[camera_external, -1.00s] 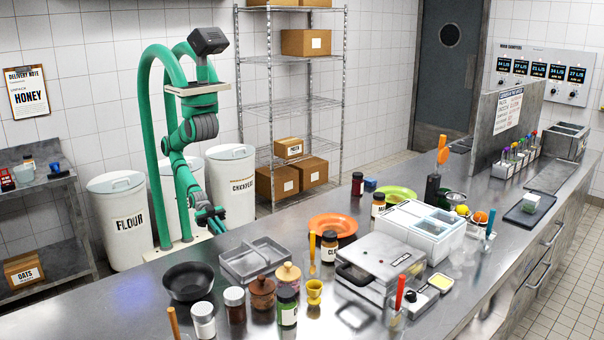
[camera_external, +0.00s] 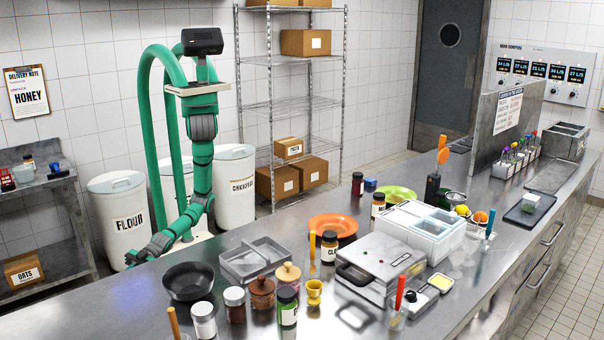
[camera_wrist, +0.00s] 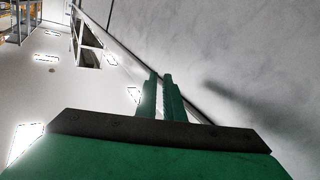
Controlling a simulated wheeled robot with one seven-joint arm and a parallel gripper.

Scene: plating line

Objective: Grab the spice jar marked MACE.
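Several spice jars stand on the steel counter, but I cannot read MACE on any of them. A jar labelled CL... (camera_external: 329,246) stands mid-counter. Another labelled jar (camera_external: 378,205) and a dark red jar (camera_external: 357,184) stand further back. My gripper (camera_external: 132,258) is low at the counter's left edge, left of the black pan and apart from all jars. In the wrist view its green fingers (camera_wrist: 161,78) lie close together with nothing between them.
A black pan (camera_external: 188,281) and a grey divided tray (camera_external: 252,262) lie nearest my arm. A press-like appliance (camera_external: 380,271) and a white bin unit (camera_external: 417,229) fill the middle. A jar (camera_external: 29,161) stands on the left shelf. Bare counter lies left of the pan.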

